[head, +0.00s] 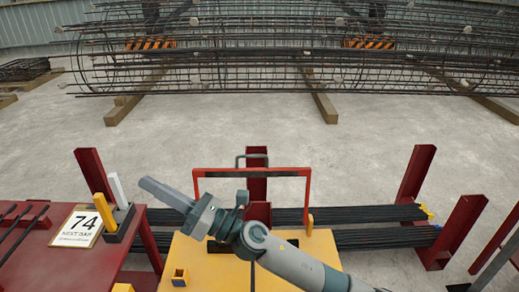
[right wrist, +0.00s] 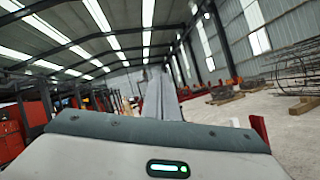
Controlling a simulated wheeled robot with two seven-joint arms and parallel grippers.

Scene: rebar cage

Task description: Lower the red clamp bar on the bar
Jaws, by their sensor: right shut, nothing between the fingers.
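The red clamp bar (head: 250,172) is a square-cornered frame standing raised above the yellow bench top (head: 300,262) in the head view. My right arm crosses in front of its lower left part. My right gripper (head: 148,184) is shut and empty, pointing left, just left of the frame and apart from its top rail. In the right wrist view its closed grey fingers (right wrist: 156,95) point away from the camera. Dark bars (head: 375,214) run left to right behind the bench. Where the clamp bar meets its hinge is hidden. My left gripper is not in view.
A red table (head: 30,262) at left holds a "74" sign (head: 82,226), dark rods and a holder with yellow and white sticks (head: 115,190). Red posts (head: 416,174) stand at right. A rebar cage (head: 290,55) lies behind on timbers; the concrete between is clear.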

